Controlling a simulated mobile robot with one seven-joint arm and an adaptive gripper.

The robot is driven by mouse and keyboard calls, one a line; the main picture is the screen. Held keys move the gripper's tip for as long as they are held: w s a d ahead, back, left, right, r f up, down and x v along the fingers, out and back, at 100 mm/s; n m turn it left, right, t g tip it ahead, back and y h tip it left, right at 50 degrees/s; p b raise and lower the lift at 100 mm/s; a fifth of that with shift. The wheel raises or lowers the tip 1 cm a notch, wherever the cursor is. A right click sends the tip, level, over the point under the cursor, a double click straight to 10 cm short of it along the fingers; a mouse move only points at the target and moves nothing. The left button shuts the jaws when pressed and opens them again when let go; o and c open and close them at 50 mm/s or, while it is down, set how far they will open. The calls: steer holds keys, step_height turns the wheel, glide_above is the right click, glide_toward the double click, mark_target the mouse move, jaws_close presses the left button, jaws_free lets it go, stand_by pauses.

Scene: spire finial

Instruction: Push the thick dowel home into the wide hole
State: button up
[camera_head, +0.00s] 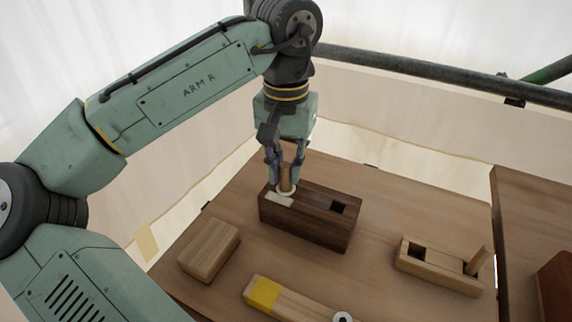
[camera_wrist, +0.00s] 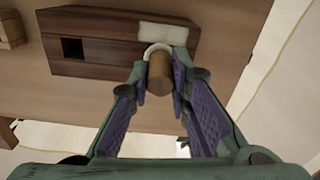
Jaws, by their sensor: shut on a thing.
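The thick dowel (camera_head: 287,178) is a round brown wooden peg, standing upright at the left end of the dark wooden block (camera_head: 308,220). In the wrist view the dowel (camera_wrist: 160,78) shows between the fingers, with a pale ring (camera_wrist: 157,48) around it at the block. My gripper (camera_head: 286,182) is shut on the dowel from above. How deep the dowel sits in the hole is hidden. The dark block also has a square hole (camera_head: 339,207) at its right end and a pale label (camera_head: 278,200) beside the dowel.
A plain wooden block (camera_head: 209,250) lies to the left. A light wooden holder (camera_head: 437,268) with a square opening and a leaning peg (camera_head: 477,260) stands at the right. A yellow-banded wooden piece (camera_head: 290,303) lies in front. A metal rail (camera_head: 420,68) runs behind.

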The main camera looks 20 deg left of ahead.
steer(key=shift+f, duration=0.15)
steer(key=shift+s+f, duration=0.1)
steer(key=shift+f, duration=0.55)
jaws_close()
steer(key=o, duration=0.7)
jaws_free()
steer(key=shift+o, duration=1)
steer(key=shift+r, duration=0.1)
step_height(320, 180, up, 13)
steer(key=shift+r, duration=0.15)
